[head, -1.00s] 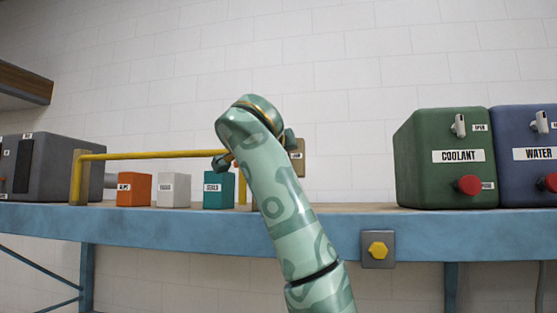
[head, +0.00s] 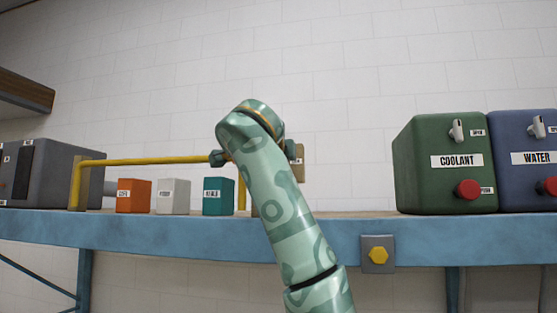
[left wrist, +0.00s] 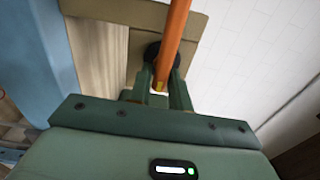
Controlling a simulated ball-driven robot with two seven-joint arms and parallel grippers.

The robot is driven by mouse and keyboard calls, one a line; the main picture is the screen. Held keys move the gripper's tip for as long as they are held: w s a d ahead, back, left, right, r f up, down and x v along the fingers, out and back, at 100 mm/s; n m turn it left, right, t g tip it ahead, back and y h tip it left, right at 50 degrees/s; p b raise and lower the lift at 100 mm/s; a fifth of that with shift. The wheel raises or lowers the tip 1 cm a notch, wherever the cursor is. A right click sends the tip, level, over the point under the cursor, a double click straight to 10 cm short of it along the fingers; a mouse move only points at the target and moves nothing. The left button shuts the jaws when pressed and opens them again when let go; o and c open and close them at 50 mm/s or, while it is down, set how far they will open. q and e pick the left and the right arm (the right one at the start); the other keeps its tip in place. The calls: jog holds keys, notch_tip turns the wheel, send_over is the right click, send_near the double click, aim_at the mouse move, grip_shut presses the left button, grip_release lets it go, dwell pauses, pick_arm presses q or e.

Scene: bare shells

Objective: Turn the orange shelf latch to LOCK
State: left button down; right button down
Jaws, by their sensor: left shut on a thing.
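The orange latch (left wrist: 174,38) shows in the left wrist view as a long bar running up from between my left gripper's fingers (left wrist: 159,88). The fingers are shut on it. A dark round hub sits behind the bar, against a tan board (left wrist: 100,55). In the head view my left arm rises through the middle and hides the latch and most of the gripper. The right edge of the tan board (head: 300,160) shows beside my wrist, with a small label too small to read. My right gripper is in neither view.
A blue-edged shelf (head: 200,235) carries a yellow rail (head: 150,160) and orange, white and teal boxes on the left. A grey machine (head: 55,172) stands far left. A green COOLANT tank (head: 430,185) and a blue WATER tank (head: 528,180) stand right. The shelf between board and tanks is clear.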

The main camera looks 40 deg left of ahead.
pick_arm(q)
jog(key=c, duration=1.4)
grip_release()
jog(key=shift+d, duration=0.1)
jog(key=b+v, duration=0.5)
jog(key=v, duration=1.1)
jog(key=shift+s+f, duration=0.1)
